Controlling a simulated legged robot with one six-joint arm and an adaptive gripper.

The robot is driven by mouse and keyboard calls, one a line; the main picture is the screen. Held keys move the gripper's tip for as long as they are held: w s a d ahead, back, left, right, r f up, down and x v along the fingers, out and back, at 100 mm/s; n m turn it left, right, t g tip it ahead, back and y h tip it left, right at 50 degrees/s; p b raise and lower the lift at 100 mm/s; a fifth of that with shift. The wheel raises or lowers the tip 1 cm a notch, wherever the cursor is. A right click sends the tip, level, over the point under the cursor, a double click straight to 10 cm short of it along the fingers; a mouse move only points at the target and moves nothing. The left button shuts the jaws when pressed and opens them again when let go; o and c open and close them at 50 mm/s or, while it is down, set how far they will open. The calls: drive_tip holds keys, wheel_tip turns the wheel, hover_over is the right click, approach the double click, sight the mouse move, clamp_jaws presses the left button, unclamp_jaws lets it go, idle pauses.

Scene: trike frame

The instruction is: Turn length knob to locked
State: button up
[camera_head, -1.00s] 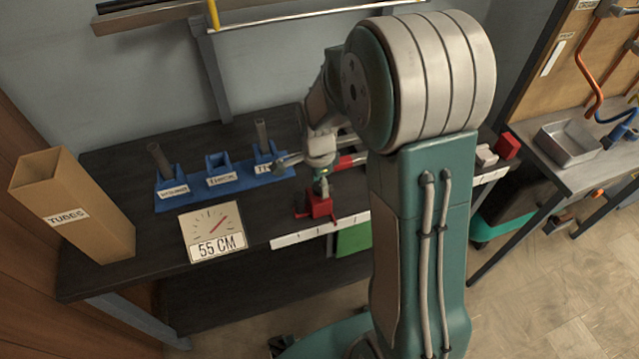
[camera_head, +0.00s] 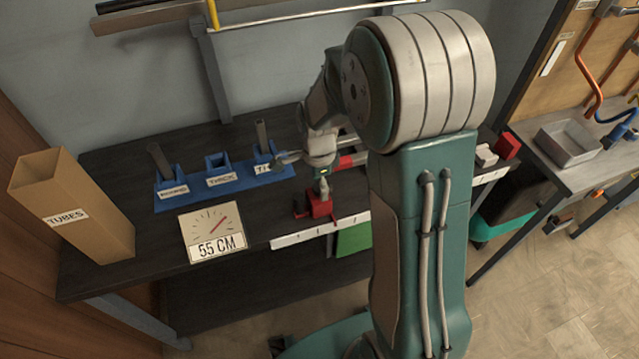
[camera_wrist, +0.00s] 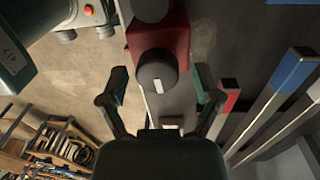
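A red clamp block (camera_head: 318,208) stands at the front edge of the dark bench, above a white scale strip. In the wrist view the red block (camera_wrist: 170,42) carries a dark round knob (camera_wrist: 156,72) with a short white mark that runs nearly up and down the picture. My gripper (camera_wrist: 161,82) is open, with one finger on each side of this knob and a visible gap on both sides. In the head view my gripper (camera_head: 321,180) is just above the red block and hides the knob. A card reading "55 CM" (camera_head: 213,232) with a red needle stands on the bench.
A blue holder (camera_head: 222,180) with labelled slots and a few dark tubes is left of my gripper. A cardboard box marked TUBES (camera_head: 75,210) stands at the far left. In the wrist view several blue, red and white bars (camera_wrist: 275,95) lie to the right.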

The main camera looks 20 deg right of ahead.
sight(318, 182)
drive_tip(key=shift+r, duration=0.15)
wheel_tip(318, 182, up, 12)
drive_tip(key=w, duration=0.1)
drive_tip(key=shift+f, duration=0.2)
idle(0.6)
